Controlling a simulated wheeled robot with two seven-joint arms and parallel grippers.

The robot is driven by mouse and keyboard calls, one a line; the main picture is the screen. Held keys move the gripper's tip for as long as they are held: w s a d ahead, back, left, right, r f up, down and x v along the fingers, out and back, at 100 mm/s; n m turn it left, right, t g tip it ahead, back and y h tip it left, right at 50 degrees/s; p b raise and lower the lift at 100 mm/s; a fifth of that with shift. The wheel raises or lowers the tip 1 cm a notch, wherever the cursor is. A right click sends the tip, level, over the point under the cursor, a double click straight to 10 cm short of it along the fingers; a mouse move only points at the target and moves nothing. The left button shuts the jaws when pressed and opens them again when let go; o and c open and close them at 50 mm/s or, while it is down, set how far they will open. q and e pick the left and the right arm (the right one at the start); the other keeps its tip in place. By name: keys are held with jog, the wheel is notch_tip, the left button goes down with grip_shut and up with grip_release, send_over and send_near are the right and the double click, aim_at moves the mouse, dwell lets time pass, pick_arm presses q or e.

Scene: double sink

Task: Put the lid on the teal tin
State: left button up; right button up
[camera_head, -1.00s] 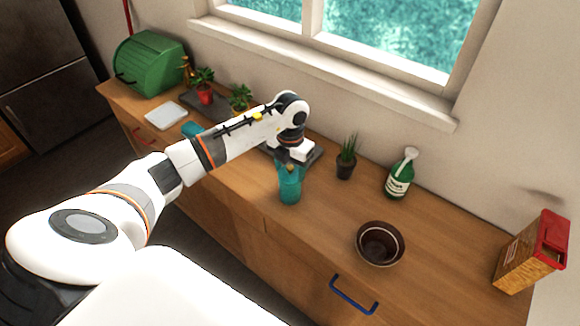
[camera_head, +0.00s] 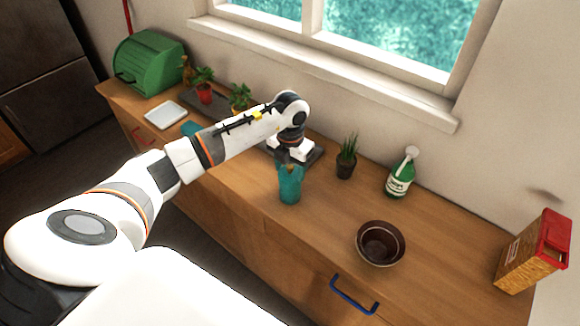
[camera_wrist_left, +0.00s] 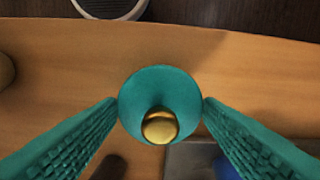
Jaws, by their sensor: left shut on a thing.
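The lid (camera_wrist_left: 160,85) is a round teal disc with a gold knob, seen from above in the left wrist view. My left gripper (camera_head: 289,196) has teal ribbed fingers. They are shut on the lid, one at each side of its rim, over the wooden counter. In the head view the fingers and what they hold merge into one teal shape, so I cannot tell what is beneath the lid. Another teal thing (camera_head: 190,128), perhaps the tin, shows beside my left arm and is mostly hidden by it. My right gripper is in neither view.
A brown bowl (camera_head: 380,244) stands right of my gripper. A small potted plant (camera_head: 347,158), a green bottle (camera_head: 400,175) and a red-topped box (camera_head: 535,252) stand further right. A white tray (camera_head: 166,115) and green bread bin (camera_head: 148,65) are at left. Counter before the bottle is clear.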

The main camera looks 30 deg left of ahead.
pick_arm(q)
jog(key=o, duration=1.3)
jog(key=shift+o, duration=0.2)
jog(key=shift+r, duration=0.1)
jog(key=shift+r+p, duration=2.25)
jog(key=shift+r, duration=1.2)
grip_shut()
jog(key=shift+f, duration=0.15)
